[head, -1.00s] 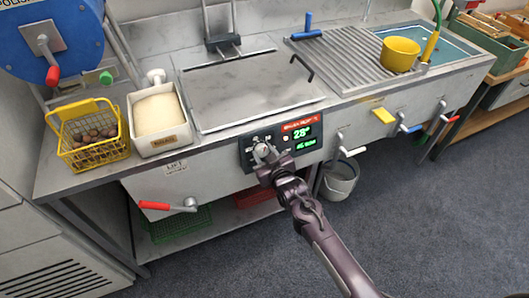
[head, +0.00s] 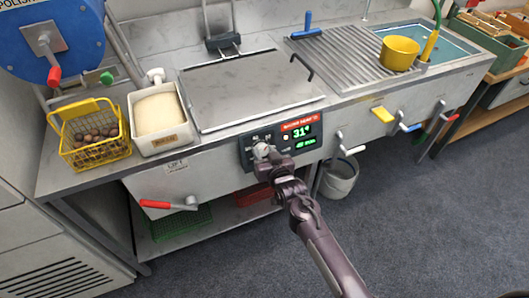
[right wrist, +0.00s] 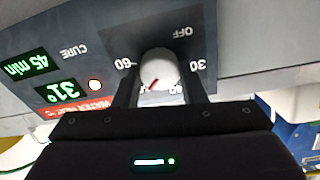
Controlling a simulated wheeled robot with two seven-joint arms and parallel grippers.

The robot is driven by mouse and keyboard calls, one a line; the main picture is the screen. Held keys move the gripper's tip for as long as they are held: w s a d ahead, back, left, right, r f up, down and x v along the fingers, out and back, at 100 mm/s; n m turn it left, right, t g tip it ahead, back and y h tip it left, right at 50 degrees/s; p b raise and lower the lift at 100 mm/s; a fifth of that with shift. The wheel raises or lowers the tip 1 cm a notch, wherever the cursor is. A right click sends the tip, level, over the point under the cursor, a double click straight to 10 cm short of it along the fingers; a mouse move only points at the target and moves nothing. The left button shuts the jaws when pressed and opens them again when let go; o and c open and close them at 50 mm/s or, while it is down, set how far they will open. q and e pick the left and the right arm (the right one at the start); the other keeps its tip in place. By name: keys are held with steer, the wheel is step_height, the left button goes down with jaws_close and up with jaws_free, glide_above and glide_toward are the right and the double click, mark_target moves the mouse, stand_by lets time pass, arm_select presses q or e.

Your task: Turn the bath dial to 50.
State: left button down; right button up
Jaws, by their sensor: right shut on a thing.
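The bath dial is a pale round knob (right wrist: 160,68) on the dark control panel (head: 248,152) at the sink front. In the right wrist view the panel appears upside down, with OFF, 30, 40 and 60 readable around the knob. The knob's red mark points down-left, between 40 and 60; the label there is hidden. My right gripper (right wrist: 161,82) is shut on the knob, one finger each side; it also shows in the head view (head: 264,160). The green display (head: 303,133) reads 31°; another (right wrist: 25,66) reads 45 min. My left gripper is out of view.
A metal lid (head: 250,88) covers the bath above the panel. A yellow basket (head: 95,153) of chestnuts and a white tub (head: 163,145) stand at left. A red-handled lever (head: 156,204) juts from the front. A bucket (head: 338,184) stands below, right of the panel.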

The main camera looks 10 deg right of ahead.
steer(key=shift+f, duration=0.1)
steer(key=o, duration=1)
steer(key=shift+s, duration=0.1)
steer(key=v, duration=0.7)
steer(key=shift+s+d, duration=0.1)
steer(key=shift+s, duration=0.2)
